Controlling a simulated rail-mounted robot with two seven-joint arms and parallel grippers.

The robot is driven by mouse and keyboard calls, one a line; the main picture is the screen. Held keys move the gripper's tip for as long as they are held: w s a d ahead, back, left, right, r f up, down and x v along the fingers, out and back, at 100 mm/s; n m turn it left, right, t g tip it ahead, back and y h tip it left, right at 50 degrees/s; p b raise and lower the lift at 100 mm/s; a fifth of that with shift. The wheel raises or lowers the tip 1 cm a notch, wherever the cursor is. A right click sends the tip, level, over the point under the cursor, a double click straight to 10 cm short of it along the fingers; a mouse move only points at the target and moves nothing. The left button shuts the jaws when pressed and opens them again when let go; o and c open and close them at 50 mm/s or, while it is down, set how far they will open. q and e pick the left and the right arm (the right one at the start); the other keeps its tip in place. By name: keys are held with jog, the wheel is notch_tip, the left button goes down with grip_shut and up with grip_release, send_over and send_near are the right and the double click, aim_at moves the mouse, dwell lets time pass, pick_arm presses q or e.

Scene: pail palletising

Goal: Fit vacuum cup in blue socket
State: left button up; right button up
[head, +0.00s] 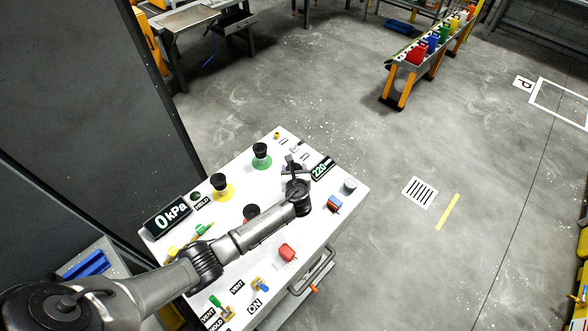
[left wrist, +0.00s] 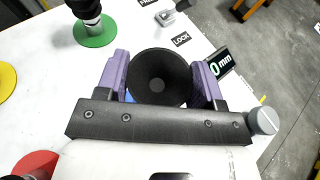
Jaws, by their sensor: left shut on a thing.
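My left gripper (head: 294,166) is over the far right part of the white panel table. In the left wrist view its purple-padded fingers (left wrist: 160,82) are shut on a black round vacuum cup (left wrist: 157,77), one finger on each side. A small blue patch (left wrist: 128,96) shows below the cup's left edge, perhaps part of the blue socket. The cup and gripper hide the rest, so I cannot tell whether the cup is seated or above it. Other black cups stand on a green base (head: 262,162) and a yellow base (head: 225,193). My right gripper is not in view.
The white table (head: 322,232) carries a 0 kPa display (head: 168,216), a mm display (head: 321,168), a grey knob (head: 350,186), a blue and red block (head: 334,204) and a red part (head: 288,252). A rack with coloured pails (head: 416,54) stands far back. Open floor lies right.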

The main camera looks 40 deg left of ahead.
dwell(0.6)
pick_arm(q)
jog(key=shift+p, duration=0.3)
dwell(0.4)
jog(key=shift+p, duration=0.5)
dwell(0.7)
dwell(0.3)
jog(key=shift+f+b, duration=0.55)
jog(key=shift+f, duration=0.3)
jog(key=shift+f+b, duration=0.5)
jog(key=shift+f, duration=0.2)
jog(key=o, duration=1)
